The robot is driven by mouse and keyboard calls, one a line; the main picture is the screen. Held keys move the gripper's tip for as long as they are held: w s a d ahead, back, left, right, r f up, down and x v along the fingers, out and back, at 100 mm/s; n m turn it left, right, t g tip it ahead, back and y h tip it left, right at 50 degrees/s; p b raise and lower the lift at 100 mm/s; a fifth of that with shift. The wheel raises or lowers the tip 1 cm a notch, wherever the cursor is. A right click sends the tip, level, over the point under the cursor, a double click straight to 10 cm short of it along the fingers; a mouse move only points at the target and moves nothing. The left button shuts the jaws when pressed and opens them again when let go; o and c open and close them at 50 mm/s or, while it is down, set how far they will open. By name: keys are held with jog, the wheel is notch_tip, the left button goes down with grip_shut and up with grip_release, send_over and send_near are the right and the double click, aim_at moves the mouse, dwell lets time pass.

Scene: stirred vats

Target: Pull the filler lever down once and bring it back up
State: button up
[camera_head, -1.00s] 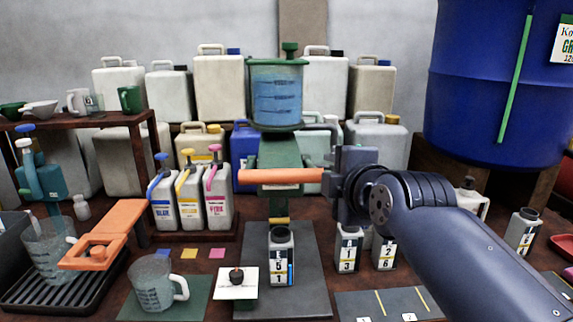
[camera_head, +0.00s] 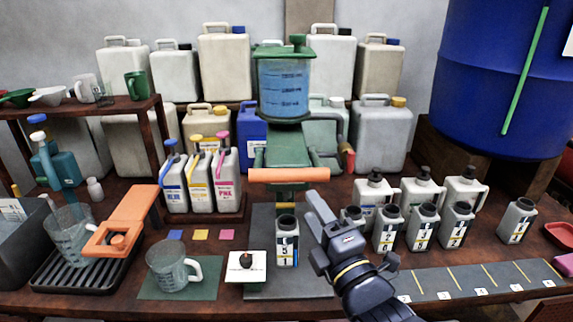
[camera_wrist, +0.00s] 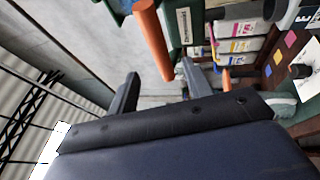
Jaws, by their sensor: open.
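The filler is a green stand with a clear cylinder of blue liquid (camera_head: 284,88) on top, in the middle of the head view. Its lever is a horizontal orange bar (camera_head: 289,175) across the front of the stand; it also shows in the wrist view (camera_wrist: 154,38). A small grey bottle (camera_head: 286,243) stands upright below the lever on a dark plate (camera_head: 290,289). My gripper (camera_head: 316,228) is open and empty, below and to the right of the lever. In the wrist view, the bar lies ahead, across the gap between my fingers (camera_wrist: 160,88), seemingly apart from them.
Several numbered bottles (camera_head: 422,226) stand right of my gripper, behind a marked strip (camera_head: 480,278). Left are blue, yellow and pink jugs (camera_head: 200,184), an orange clamp-like arm (camera_head: 125,222) and a glass mug (camera_head: 168,268). A blue drum (camera_head: 490,85) stands at right.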

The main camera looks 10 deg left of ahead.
aim_at(292, 181)
jog(key=p+x, duration=0.1)
jog(key=x, duration=0.9)
jog(key=shift+a+r+p, duration=0.1)
jog(key=shift+a+p, duration=0.25)
jog(key=shift+p, duration=0.05)
jog(key=shift+c, duration=0.3)
grip_shut()
